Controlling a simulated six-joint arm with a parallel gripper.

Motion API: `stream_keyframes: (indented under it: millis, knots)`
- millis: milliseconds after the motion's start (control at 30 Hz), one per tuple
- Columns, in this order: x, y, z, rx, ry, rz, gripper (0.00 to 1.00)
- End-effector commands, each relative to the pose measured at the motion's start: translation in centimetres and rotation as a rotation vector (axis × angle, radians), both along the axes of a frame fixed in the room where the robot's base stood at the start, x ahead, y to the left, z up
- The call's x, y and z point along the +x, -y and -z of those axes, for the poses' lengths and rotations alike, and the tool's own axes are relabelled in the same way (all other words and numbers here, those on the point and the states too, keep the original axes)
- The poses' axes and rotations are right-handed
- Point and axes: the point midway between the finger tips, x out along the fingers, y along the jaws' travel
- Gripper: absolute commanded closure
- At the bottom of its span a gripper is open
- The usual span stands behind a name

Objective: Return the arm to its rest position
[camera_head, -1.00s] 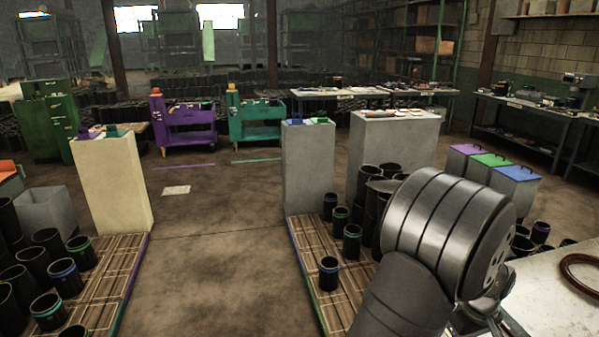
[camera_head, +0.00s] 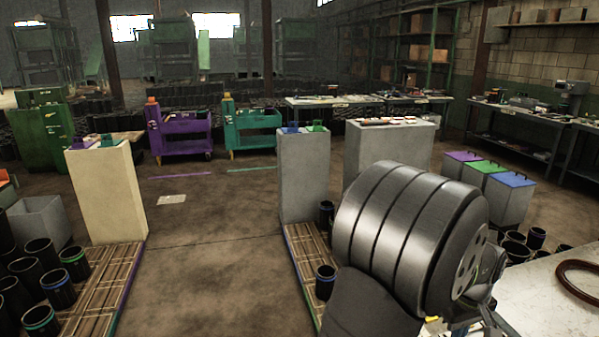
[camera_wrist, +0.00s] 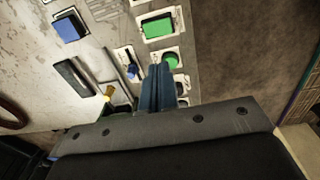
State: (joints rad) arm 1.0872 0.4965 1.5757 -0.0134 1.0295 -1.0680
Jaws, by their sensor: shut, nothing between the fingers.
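My gripper (camera_wrist: 158,88) is shut, with its two fingers together and nothing between them. In the wrist view it hangs over a grey panel (camera_wrist: 112,28) with green and blue blocks and small knobs. In the head view my large grey arm joint fills the lower right and hides most of the gripper; only bits of the wrist hardware show at its right side.
A white table (camera_head: 550,290) with a brown ring (camera_head: 580,282) is at the lower right. A slatted pallet (camera_head: 305,275) with black sleeves stands left of my arm, another pallet (camera_head: 105,290) at far left. Open floor (camera_head: 215,260) lies between. Lidded bins (camera_head: 510,205) stand at right.

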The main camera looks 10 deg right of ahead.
Motion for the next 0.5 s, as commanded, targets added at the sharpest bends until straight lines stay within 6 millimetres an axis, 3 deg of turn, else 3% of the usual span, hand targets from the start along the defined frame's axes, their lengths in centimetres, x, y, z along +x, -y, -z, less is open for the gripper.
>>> stream_keyframes:
  millis: [500]
  knots:
    - [0.8,-4.8,-6.6,-0.071,0.022,0.024,1.00]
